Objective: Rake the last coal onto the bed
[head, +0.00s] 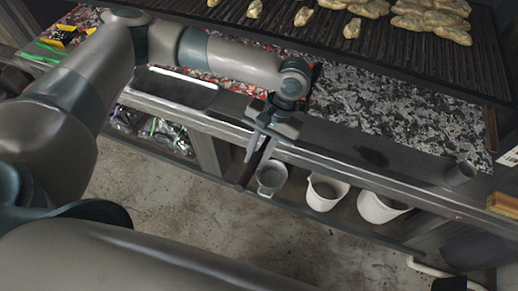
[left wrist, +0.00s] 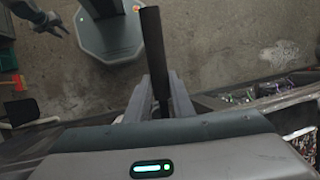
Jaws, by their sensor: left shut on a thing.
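My left gripper (head: 259,152) hangs over the front edge of the grill counter, fingers pointing down and toward me. It is shut on a dark rod, seemingly the rake's handle (head: 243,181), which also stands out between the fingers in the left wrist view (left wrist: 152,50). The rake's head cannot be made out. The coal bed is grey and black on the right (head: 400,110) and glowing red on the left (head: 225,83). I cannot single out one last coal. My right gripper (left wrist: 54,30) shows in the left wrist view, fingers apart and empty.
A grate (head: 380,50) with several pieces of food lies above the bed at the back. White buckets (head: 325,192) stand on the shelf below the counter. A dark tray (head: 172,88) lies at the left.

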